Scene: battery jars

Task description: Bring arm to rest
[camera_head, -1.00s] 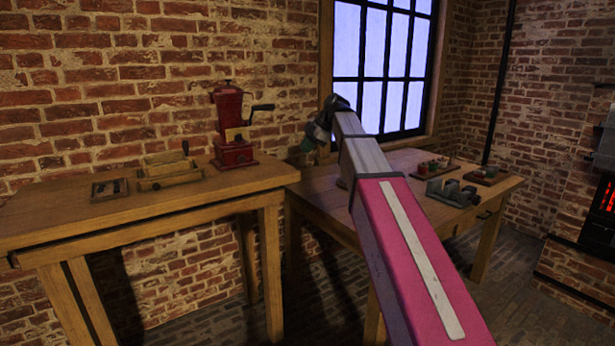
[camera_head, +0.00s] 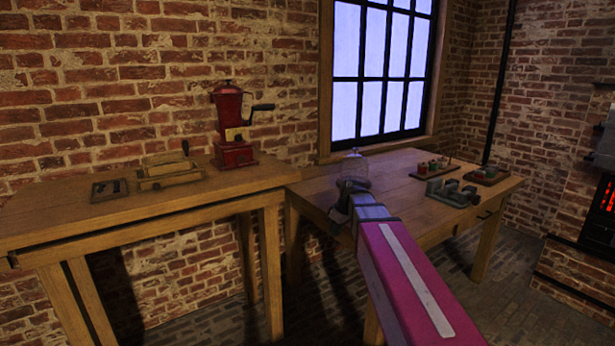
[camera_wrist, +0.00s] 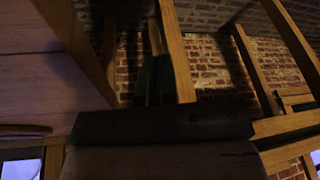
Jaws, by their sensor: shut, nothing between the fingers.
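My arm, magenta with a pale stripe, reaches from the bottom right of the head view to the near edge of the right table (camera_head: 405,215). Its dark wrist end is low by that edge, in front of a clear glass jar (camera_head: 355,168). The arm partly hides the jar's lower part. My gripper is mostly hidden behind the arm in the head view. In the wrist view its dark green fingers (camera_wrist: 153,80) are together, with nothing seen between them.
The left table (camera_head: 110,215) bears a red hand-cranked machine (camera_head: 233,130), a wooden box (camera_head: 170,172) and a small tray (camera_head: 109,190). Grey blocks (camera_head: 452,193) and small trays stand on the right table. Table legs surround my gripper in the wrist view.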

